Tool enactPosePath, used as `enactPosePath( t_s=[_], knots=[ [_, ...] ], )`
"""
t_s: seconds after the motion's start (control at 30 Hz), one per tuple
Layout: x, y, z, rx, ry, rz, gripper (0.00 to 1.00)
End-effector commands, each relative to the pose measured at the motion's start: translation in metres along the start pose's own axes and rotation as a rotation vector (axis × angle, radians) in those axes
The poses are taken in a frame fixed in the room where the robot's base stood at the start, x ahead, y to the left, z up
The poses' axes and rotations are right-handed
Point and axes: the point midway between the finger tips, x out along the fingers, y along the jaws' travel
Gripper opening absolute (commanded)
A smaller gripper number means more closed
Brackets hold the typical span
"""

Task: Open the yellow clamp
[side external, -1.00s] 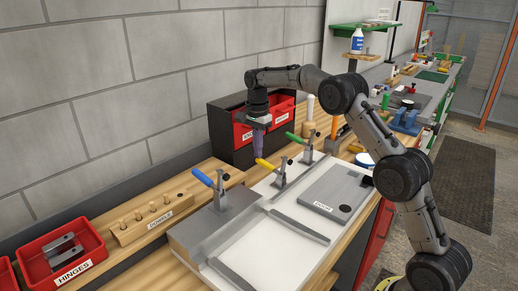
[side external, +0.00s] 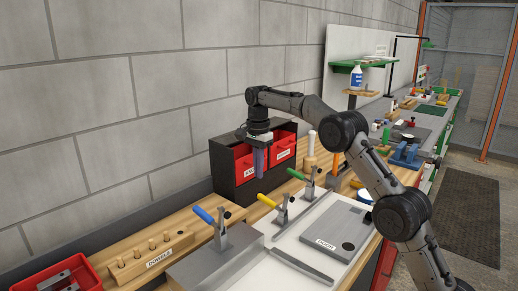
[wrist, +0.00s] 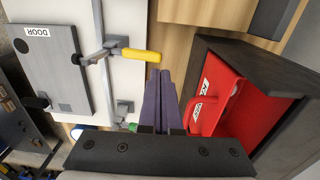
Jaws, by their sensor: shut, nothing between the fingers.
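The yellow clamp (side external: 285,214) stands on the white board (side external: 300,245), between the blue-handled and green-handled clamps. Its yellow handle slants up and to the left in the side view. In the wrist view the yellow handle (wrist: 140,55) points right, its end close to my fingertips. My gripper (side external: 261,173) has purple fingers pointing down, and a small gap shows between them and the handle end below. In the wrist view my gripper (wrist: 160,75) is shut and empty, just beyond the handle's end. The clamp's lower parts are small and hard to make out.
A dark cabinet with red drawers (side external: 284,146) stands close behind my gripper. The blue-handled clamp (side external: 222,240) is on the left, the green-handled clamp (side external: 309,188) on the right. A grey DOOR panel (side external: 335,230) lies on the board. A dowel block (side external: 150,256) sits at left.

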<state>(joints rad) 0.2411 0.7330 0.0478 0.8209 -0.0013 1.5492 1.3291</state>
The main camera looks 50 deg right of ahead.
Motion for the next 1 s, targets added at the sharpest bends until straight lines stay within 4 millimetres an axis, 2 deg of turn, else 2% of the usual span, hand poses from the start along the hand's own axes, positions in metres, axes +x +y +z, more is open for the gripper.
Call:
enactPosePath(
  t_s=[0.03, 0.23, 0.5, 0.87, 0.93, 1.0],
  knots=[
    [-0.013, -0.001, -0.001, 0.0, 0.002, -0.006, 0.0],
    [-0.051, 0.0, -0.001, 0.001, 0.003, -0.006, 0.0],
    [-0.072, 0.0, -0.001, 0.001, 0.003, -0.006, 0.0],
    [-0.08, 0.002, 0.001, -0.002, 0.002, -0.004, 0.0],
    [-0.09, 0.004, 0.005, -0.007, 0.007, -0.022, 0.0],
    [-0.112, 0.008, 0.011, -0.016, 0.016, -0.061, 0.0]
  ],
)
